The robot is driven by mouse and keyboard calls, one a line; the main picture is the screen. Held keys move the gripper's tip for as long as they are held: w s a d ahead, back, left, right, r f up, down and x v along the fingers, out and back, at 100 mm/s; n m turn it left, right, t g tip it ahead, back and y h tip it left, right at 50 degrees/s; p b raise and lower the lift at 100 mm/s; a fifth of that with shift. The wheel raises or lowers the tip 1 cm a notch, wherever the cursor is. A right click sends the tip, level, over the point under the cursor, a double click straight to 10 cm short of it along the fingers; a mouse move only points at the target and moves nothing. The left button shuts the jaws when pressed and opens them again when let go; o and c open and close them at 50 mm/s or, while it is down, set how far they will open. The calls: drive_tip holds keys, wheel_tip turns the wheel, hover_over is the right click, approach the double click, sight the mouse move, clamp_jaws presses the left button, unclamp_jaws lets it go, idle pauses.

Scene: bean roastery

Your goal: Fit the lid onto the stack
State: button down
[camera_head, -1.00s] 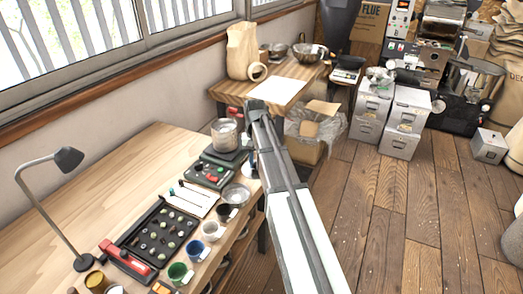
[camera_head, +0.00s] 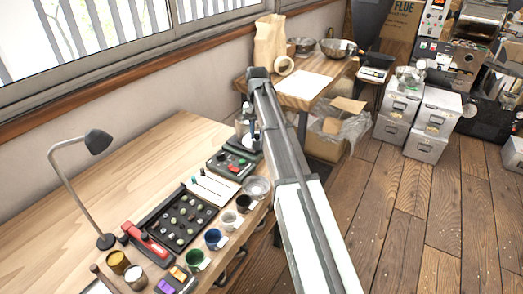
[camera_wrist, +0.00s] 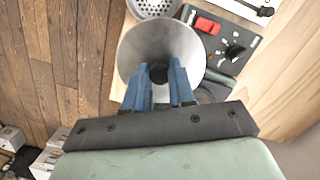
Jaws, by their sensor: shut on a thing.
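My gripper (camera_wrist: 158,92) shows its two blue fingers in the wrist view, closed around the dark knob of a round grey metal lid (camera_wrist: 185,48). The lid is wide and covers what lies below it in that view. In the head view my arm hides most of the gripper and the lid. A pale, partly hidden object (camera_head: 241,128) stands beside my arm at the workbench's far end; I cannot tell whether it is the stack. I cannot tell whether the lid touches anything beneath it.
A black device with a red part (camera_head: 233,165) and a perforated metal dish (camera_head: 256,188) lie close by; the dish also shows in the wrist view (camera_wrist: 152,6). Several cups line the workbench's front edge. A desk lamp (camera_head: 98,142) stands left. The bench's back strip is clear.

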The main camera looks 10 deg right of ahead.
drive_tip(key=w+r+m, duration=0.4)
drive_tip(key=w+m, duration=0.3)
drive_tip(key=w, duration=0.1)
drive_tip(key=w+r+m+t+y, duration=0.1)
drive_tip(key=w+r+m, duration=0.2)
drive_tip(key=w+m, duration=0.4)
drive_tip(key=shift+w+r+m+t, duration=0.3)
drive_tip(key=shift+w+r, duration=0.05)
drive_tip(key=shift+w, duration=0.2)
drive_tip(key=shift+f, duration=0.1)
drive_tip(key=shift+f, duration=2.8)
drive_tip(key=shift+f, duration=0.55)
drive_tip(key=c, duration=1.2)
unclamp_jaws()
drive_tip(key=shift+d+r, duration=0.25)
drive_tip(key=shift+r, duration=1.55)
drive_tip(key=shift+d+r, duration=0.25)
drive_tip(key=shift+r, duration=1.6)
drive_tip(key=shift+d+r, duration=0.25)
drive_tip(key=shift+r, duration=1.55)
